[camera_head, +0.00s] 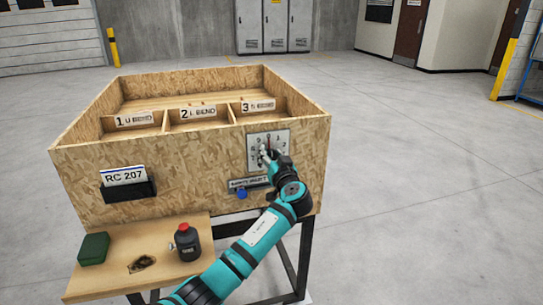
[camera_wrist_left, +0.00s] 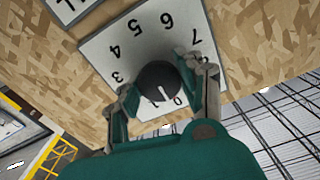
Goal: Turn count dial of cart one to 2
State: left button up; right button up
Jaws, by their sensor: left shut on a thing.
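The count dial plate (camera_head: 284,137) is a white square with numerals on the front right of the wooden cart (camera_head: 210,158). In the left wrist view the plate (camera_wrist_left: 118,38) appears turned, with a round black knob (camera_wrist_left: 157,80) in its middle. The knob's white pointer line points down and slightly right, near a numeral that looks like 0; its exact setting is unclear. My left gripper (camera_head: 265,153) is at the dial. Its fingers (camera_wrist_left: 162,92) are on either side of the knob and shut on it. My right gripper is not in view.
The cart has compartments labelled 1, 2 and 3 and an RC 207 card (camera_head: 123,176). A blue knob (camera_head: 241,193) sits below the dial. A side shelf (camera_head: 165,282) holds a green box (camera_head: 93,249) and a dark bottle with a red cap (camera_head: 187,242). The floor to the right is clear.

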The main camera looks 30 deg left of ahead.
pick_arm(q)
jog(key=shift+c, duration=0.5)
jog(key=shift+m, duration=0.4)
jog(key=shift+m+b, duration=0.3)
jog(key=shift+m, duration=0.7)
jog(key=m, duration=0.3)
jog(key=shift+m, duration=0.3)
jog(key=m+p, duration=0.1)
jog(key=m, duration=0.2)
jog(key=shift+m, duration=0.3)
jog(key=shift+w+m+p, duration=0.1)
jog(key=shift+m+p, duration=0.7)
jog(key=shift+m, duration=1.2)
jog(key=shift+d+f, duration=0.1)
